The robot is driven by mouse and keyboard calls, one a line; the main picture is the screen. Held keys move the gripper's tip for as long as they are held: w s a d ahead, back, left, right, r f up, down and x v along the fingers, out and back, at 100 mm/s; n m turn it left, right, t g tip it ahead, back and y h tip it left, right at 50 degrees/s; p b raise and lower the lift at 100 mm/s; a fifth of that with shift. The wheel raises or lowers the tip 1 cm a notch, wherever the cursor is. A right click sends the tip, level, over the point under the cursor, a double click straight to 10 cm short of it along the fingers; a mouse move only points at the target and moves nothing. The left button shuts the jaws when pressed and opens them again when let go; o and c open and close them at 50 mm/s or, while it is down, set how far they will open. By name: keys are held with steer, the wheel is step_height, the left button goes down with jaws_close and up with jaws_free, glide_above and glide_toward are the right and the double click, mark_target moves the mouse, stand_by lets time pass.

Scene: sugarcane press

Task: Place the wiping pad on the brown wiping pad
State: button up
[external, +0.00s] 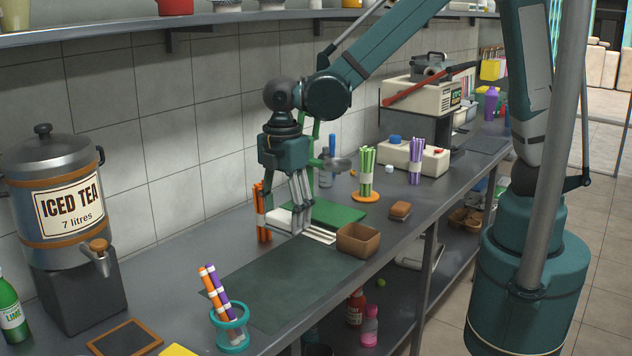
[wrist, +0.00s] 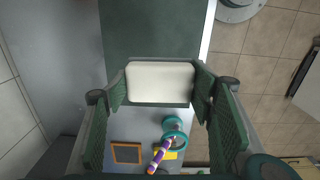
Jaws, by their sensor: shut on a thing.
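My gripper (external: 297,228) points down over the counter in the external view. In the wrist view its green-padded fingers (wrist: 160,88) are shut on a pale, rounded rectangular wiping pad (wrist: 160,82), which lies between them. The pad's outline is hard to pick out in the external view against the pale things behind the fingers. A small brown wiping pad (external: 399,210) lies on the counter to the right of my gripper, apart from it. The brown pad does not show in the wrist view.
An open brown box (external: 358,240) stands just right of my gripper, near the counter's front edge. A green board (external: 338,215) lies behind. A dark green mat (external: 285,285) lies in front. Orange sticks (external: 262,212) stand left; green sticks (external: 366,172) stand behind the brown pad.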

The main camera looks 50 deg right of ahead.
mark_target(285, 214)
step_height(285, 214, up, 9)
steer(key=shift+s+r, duration=0.1)
steer(key=w+d+m, duration=0.3)
steer(key=d+m, duration=0.1)
steer(key=d, duration=0.8)
steer(key=w+d+m, duration=0.2)
steer(key=d+m, duration=0.1)
steer(key=d, duration=0.9)
steer(key=s+d+m, duration=0.3)
steer(key=d+m, duration=0.1)
steer(key=d, duration=0.6)
steer(key=s+d+m, duration=0.3)
steer(key=d+m, duration=0.1)
steer(key=d, duration=0.6)
steer(key=s+d+m, duration=0.3)
steer(key=d, duration=0.7)
step_height(285, 214, down, 11)
steer(key=shift+f+b, duration=0.45)
steer(key=shift+f, duration=2.55)
